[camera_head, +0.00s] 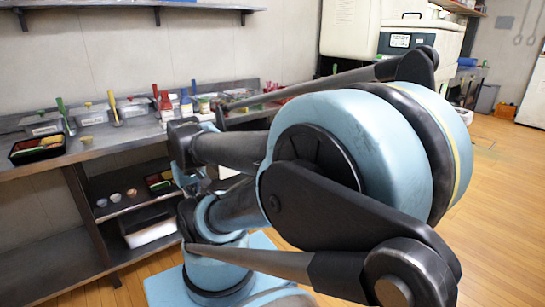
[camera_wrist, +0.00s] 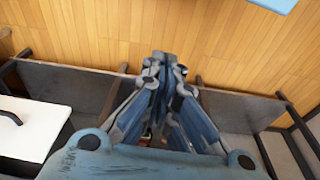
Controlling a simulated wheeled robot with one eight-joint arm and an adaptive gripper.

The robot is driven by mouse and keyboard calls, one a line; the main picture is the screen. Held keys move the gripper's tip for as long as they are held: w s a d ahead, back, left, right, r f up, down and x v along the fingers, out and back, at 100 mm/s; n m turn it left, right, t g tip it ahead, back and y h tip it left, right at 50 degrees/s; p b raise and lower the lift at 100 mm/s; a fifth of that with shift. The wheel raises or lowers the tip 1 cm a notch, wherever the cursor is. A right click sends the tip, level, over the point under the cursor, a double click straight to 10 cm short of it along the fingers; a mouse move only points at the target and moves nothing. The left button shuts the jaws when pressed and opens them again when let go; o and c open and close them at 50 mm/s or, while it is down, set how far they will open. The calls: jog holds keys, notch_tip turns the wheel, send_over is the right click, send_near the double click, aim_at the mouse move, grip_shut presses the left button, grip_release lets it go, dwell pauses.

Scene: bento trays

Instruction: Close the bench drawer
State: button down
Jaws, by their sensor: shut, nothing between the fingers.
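In the wrist view, my gripper (camera_wrist: 163,62) is shut, with its fingertips together and nothing between them. The fingers are over the edge of a dark bench or shelf, with wood floor beyond. A white panel with a black bar handle (camera_wrist: 30,128), which looks like the bench drawer, is at the left edge of the wrist view. It is apart from my fingers and partly cut off by the frame. How far it stands out cannot be told. In the head view my arm covers most of that part of the bench.
The grey bench top (camera_head: 95,147) carries several food containers, bottles and a black bento tray (camera_head: 37,148). A lower shelf (camera_head: 130,203) holds small cups and another tray. Wood floor (camera_head: 495,200) is clear on the right.

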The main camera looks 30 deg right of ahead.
jog(key=w+d+r+m+t+y, duration=0.1)
jog(key=w+d+r+m, duration=0.3)
jog(key=w+d+m, duration=0.45)
jog(key=w+d+r+m, duration=0.3)
jog(key=w+d+m, duration=0.3)
jog(key=d+m, duration=0.5)
jog(key=s+d+f+m+t, duration=0.1)
jog(key=d+f+m, duration=0.1)
jog(key=d+m, duration=0.85)
jog(key=s+d+f+m+t, duration=0.15)
jog(key=d+m, duration=0.35)
jog(key=d, duration=1)
jog(key=w+f, duration=0.8)
jog(key=w, duration=0.1)
jog(key=shift+a+h, duration=0.25)
jog(key=shift+h, duration=0.05)
jog(key=shift+d+f+g, duration=0.1)
jog(key=shift+d+g, duration=0.05)
jog(key=shift+g, duration=0.1)
